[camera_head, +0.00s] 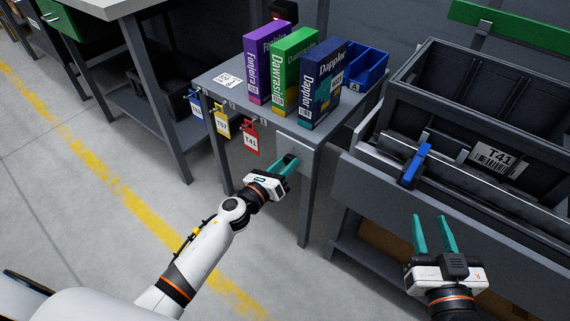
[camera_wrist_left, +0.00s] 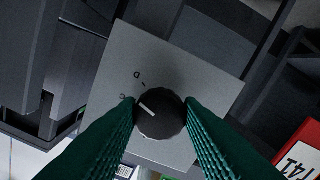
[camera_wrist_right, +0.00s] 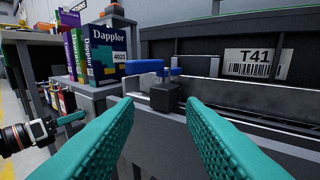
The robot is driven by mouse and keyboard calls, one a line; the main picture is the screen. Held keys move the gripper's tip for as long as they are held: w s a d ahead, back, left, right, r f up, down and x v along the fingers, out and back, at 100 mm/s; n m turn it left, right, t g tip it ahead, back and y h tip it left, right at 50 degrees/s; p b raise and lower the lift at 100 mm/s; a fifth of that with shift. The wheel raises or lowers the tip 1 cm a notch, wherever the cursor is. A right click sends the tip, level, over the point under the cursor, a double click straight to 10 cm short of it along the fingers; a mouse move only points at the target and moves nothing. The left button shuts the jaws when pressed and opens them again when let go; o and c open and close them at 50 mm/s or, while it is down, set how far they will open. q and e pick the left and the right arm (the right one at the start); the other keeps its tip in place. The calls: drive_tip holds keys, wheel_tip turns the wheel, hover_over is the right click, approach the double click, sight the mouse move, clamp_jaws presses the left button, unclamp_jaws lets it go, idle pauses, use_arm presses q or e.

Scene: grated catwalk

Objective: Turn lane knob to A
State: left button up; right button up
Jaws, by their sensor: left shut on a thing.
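The lane knob (camera_wrist_left: 160,113) is a round dark knob with a white pointer line, on a light grey panel (camera_wrist_left: 200,75). In the left wrist view the pointer slants toward the upper left, near a printed letter that looks like C; a D mark sits above it. Other letters are hidden by the fingers. My left gripper (camera_head: 290,163) is shut on the knob, one finger on each side; it also shows in the left wrist view (camera_wrist_left: 160,110). My right gripper (camera_head: 434,236) is open and empty in front of the conveyor-side bench, and its fingers also show in the right wrist view (camera_wrist_right: 160,110).
Purple, green and navy Dapplor boxes (camera_head: 322,85) stand on the small table (camera_head: 225,70), beside a blue bin (camera_head: 367,70). Blue, yellow and red T41 tags (camera_head: 251,139) hang from its edge. A black T41 crate (camera_head: 500,110) and blue-handled lever (camera_head: 416,163) are at right.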

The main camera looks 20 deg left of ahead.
use_arm(q)
drive_tip(key=shift+n, duration=1)
drive_tip(key=n+p, duration=0.3)
drive_tip(key=n, duration=0.4)
drive_tip(key=shift+r, duration=0.15)
drive_tip(key=n+p, duration=0.2)
drive_tip(key=n, duration=0.3)
drive_tip(key=shift+n, duration=0.3)
drive_tip(key=n+p, duration=0.2)
drive_tip(key=n, duration=0.2)
drive_tip(key=shift+n, duration=0.5)
drive_tip(key=shift+n+p, duration=0.5)
drive_tip(key=shift+n, duration=0.5)
use_arm(e)
drive_tip(key=s+d+f+g+h, duration=0.2)
drive_tip(key=s+f+g, duration=0.5)
drive_tip(key=s+d+f+g+h, duration=0.1)
drive_tip(key=s+d+f+g, duration=0.2)
drive_tip(key=s+f+g, duration=0.3)
drive_tip(key=shift+s+d+f+m+g+h, duration=0.3)
drive_tip(key=shift+s+d+f+g+h, duration=0.1)
drive_tip(key=shift+f, duration=0.2)
use_arm(q)
drive_tip(key=o, duration=1)
